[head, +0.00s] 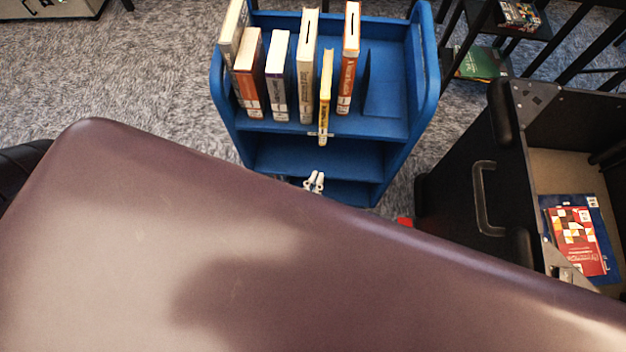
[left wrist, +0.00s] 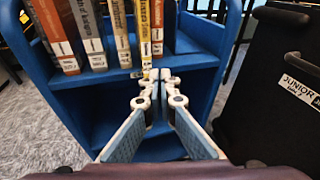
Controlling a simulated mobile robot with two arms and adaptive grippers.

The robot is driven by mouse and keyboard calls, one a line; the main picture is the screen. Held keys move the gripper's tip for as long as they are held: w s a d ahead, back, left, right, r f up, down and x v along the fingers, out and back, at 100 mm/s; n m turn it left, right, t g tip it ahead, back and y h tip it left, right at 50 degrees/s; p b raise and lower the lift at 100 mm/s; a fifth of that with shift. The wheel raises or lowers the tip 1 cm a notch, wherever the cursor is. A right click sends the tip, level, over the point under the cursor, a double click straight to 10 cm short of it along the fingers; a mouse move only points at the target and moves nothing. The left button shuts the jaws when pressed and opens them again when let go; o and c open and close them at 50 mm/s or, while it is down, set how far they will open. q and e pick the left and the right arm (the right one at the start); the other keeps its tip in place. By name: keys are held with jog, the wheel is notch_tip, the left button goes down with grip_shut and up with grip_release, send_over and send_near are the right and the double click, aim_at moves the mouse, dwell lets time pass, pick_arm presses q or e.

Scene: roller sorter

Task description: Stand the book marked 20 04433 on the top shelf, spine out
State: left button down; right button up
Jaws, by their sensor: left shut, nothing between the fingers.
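A blue book cart (head: 285,155) holds several upright books on its top shelf, spines facing out. A thin yellow book (head: 326,95) stands among them, between a grey-white book (head: 307,75) and an orange-and-white book (head: 349,60). The yellow book's lower end juts out past the shelf's front edge. I cannot read the number 20 04433 on any spine. My left gripper (head: 314,182) is shut and empty in front of the cart, below the top shelf. In the left wrist view its tips (left wrist: 157,78) meet just below the yellow book's foot (left wrist: 147,66). My right gripper is out of view.
A large smooth brown surface (head: 150,230) fills the lower head view and hides my left arm. A black bin (head: 460,150) with a handle stands right of the cart, with flat books (head: 578,240) inside. The top shelf's right end is free beside a blue bookend (head: 384,90).

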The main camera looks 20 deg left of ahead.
pick_arm(q)
jog(key=p, duration=0.1)
send_near(323, 131)
jog(key=w+f, duration=0.1)
jog(key=w, duration=0.3)
jog(key=shift+w+d+f, duration=0.15)
jog(key=shift+w+d, duration=0.1)
jog(key=shift+w, duration=0.25)
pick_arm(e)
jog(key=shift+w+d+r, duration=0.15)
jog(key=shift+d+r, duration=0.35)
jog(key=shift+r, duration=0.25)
pick_arm(q)
jog(key=shift+w+a+p, duration=0.25)
jog(key=shift+w+p, duration=0.1)
jog(key=shift+w, duration=0.55)
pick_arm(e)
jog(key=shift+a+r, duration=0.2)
